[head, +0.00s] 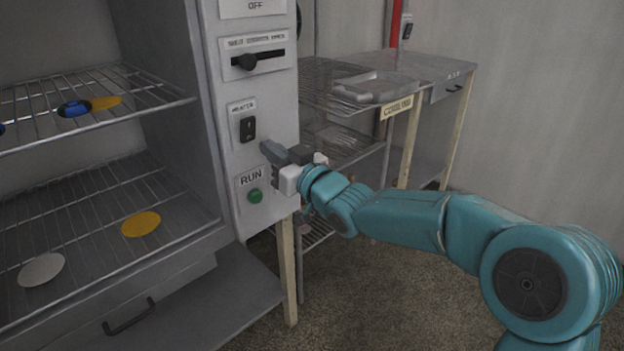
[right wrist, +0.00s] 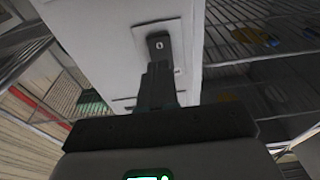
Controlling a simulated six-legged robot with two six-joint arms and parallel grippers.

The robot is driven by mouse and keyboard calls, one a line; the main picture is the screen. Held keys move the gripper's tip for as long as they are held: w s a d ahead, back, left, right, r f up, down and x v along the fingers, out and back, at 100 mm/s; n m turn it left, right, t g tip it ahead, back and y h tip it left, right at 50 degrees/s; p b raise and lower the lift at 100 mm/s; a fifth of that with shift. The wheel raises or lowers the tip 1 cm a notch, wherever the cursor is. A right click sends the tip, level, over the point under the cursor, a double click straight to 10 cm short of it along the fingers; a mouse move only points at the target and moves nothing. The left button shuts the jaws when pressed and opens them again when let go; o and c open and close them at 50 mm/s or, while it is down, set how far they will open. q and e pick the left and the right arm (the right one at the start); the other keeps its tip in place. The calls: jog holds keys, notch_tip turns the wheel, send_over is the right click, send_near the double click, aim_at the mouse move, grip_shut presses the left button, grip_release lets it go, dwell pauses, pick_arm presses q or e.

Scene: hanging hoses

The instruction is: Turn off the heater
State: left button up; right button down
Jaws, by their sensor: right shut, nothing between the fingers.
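The black heater switch (head: 247,129) sits on a small white plate on the front of the grey control panel (head: 262,95). The small label above it is blurred but looks like HEATER. In the right wrist view the switch (right wrist: 159,44) is straight ahead, with a pale round mark on its face. My right gripper (head: 268,150) is shut and empty, just below and to the right of the switch. In the right wrist view its fingertips (right wrist: 159,68) overlap the switch's lower edge; I cannot tell if they touch it. My left gripper is not in view.
A green RUN button (head: 254,196) is below the switch. A black slider (head: 248,62) is above it. Wire shelves (head: 75,205) with coloured discs stand at the left. A metal bench (head: 440,68) with a tray stands behind at the right. Floor is clear in front.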

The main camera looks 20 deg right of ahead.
jog(key=v, duration=0.9)
jog(key=shift+f, duration=0.2)
jog(key=shift+d, duration=0.1)
